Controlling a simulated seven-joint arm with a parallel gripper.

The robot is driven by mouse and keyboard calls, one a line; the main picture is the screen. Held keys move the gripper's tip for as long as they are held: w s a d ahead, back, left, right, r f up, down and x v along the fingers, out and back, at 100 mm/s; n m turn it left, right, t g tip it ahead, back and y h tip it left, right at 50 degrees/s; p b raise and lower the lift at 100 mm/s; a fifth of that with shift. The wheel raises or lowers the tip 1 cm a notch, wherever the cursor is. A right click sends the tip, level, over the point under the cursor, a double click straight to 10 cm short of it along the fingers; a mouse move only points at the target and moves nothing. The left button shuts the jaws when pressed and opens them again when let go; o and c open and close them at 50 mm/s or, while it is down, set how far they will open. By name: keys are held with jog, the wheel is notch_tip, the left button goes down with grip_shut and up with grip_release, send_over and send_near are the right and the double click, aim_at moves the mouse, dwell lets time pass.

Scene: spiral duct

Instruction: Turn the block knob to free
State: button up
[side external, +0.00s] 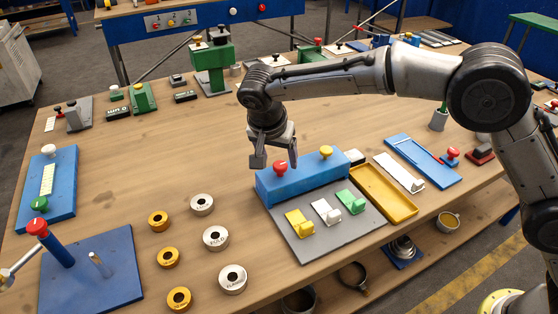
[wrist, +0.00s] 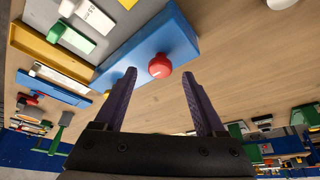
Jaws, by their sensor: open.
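A long blue block (side external: 312,182) stands at the back of a grey plate (side external: 290,232) on the table. It carries a red knob (side external: 280,169) at its left end and a yellow knob (side external: 326,152) nearer its right end. My gripper (side external: 275,161) is open and empty, pointing down just above the red knob. In the wrist view, the red knob (wrist: 160,66) shows between the fingertips of my gripper (wrist: 159,75), on the blue block (wrist: 168,37). The knob's marking is too small to read. I cannot tell which knob is the block knob.
Yellow, white and green pieces (side external: 325,211) sit on the grey plate. A yellow tray (side external: 385,193) lies to its right. White and orange rings (side external: 215,238) lie to the left. The table left of the block is mostly clear.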

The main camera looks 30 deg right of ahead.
aim_at(280, 169)
jog(key=shift+x, duration=1.2)
grip_shut()
